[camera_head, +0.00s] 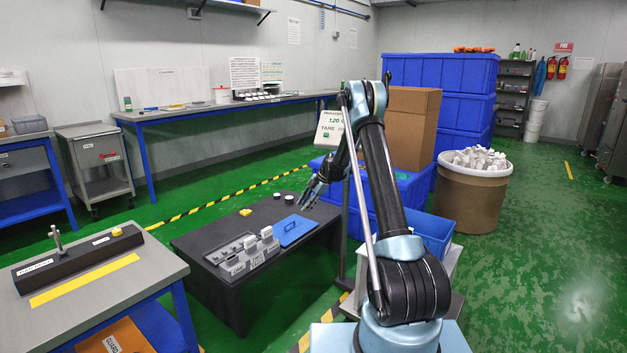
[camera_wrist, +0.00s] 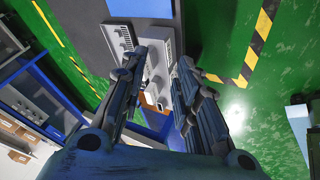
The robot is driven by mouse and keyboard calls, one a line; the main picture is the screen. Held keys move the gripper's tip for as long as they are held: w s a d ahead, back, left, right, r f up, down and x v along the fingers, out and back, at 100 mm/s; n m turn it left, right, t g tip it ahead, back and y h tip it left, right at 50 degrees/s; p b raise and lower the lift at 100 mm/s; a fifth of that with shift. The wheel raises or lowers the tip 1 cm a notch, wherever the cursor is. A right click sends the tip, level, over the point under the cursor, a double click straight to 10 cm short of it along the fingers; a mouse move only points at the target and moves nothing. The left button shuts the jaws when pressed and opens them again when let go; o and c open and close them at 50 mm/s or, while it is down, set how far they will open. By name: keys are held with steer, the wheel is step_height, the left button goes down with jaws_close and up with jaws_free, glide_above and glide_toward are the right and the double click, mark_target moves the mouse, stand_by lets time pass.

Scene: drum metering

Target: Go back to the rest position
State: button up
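My gripper (camera_head: 312,192) hangs over the right side of the low dark table (camera_head: 205,237) in the head view. My arm rises from the lower right and bends down to it. In the wrist view my gripper (camera_wrist: 158,72) has its two fingers apart, with a clear gap and nothing between them. The gripper is above the table and holds nothing that I can see.
On the dark table are a blue clipboard-like plate (camera_head: 294,230), a labelled grey block row (camera_head: 245,252), a yellow piece (camera_head: 245,212) and small white-topped items. A grey bench (camera_head: 95,290) stands left. Blue crates (camera_head: 440,72), a carton (camera_head: 412,125) and a drum (camera_head: 473,195) stand behind right.

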steer(key=s+d+r+m+h, duration=0.1)
steer(key=s+d+r+m, duration=0.2)
steer(key=s+r, duration=0.3)
steer(key=s+d+r+m, duration=0.25)
steer(key=s+r, duration=0.25)
steer(key=r, duration=0.3)
steer(key=s+d+r+m+h, duration=0.1)
steer(key=s+d+r+m, duration=0.25)
steer(key=s, duration=0.45)
steer(key=s+d+r+m+h, duration=0.1)
steer(key=s+d+r+m, duration=0.3)
steer(key=s, duration=0.5)
steer(key=s+d+f+m+h, duration=0.1)
steer(key=s+d+f+m, duration=0.1)
steer(key=s, duration=0.9)
steer(key=s+d+f+m+t+h, duration=0.1)
steer(key=s+d+f+m, duration=0.2)
steer(key=s, duration=0.8)
steer(key=s+d+f+m+h, duration=0.1)
steer(key=s+d+m, duration=0.3)
steer(key=s, duration=0.7)
steer(key=f+m, duration=0.1)
steer(key=m, duration=0.1)
steer(key=shift+s+d+f+m, duration=0.3)
steer(key=shift+s+d, duration=0.05)
steer(key=shift+w+f, duration=0.2)
steer(key=shift+w, duration=0.25)
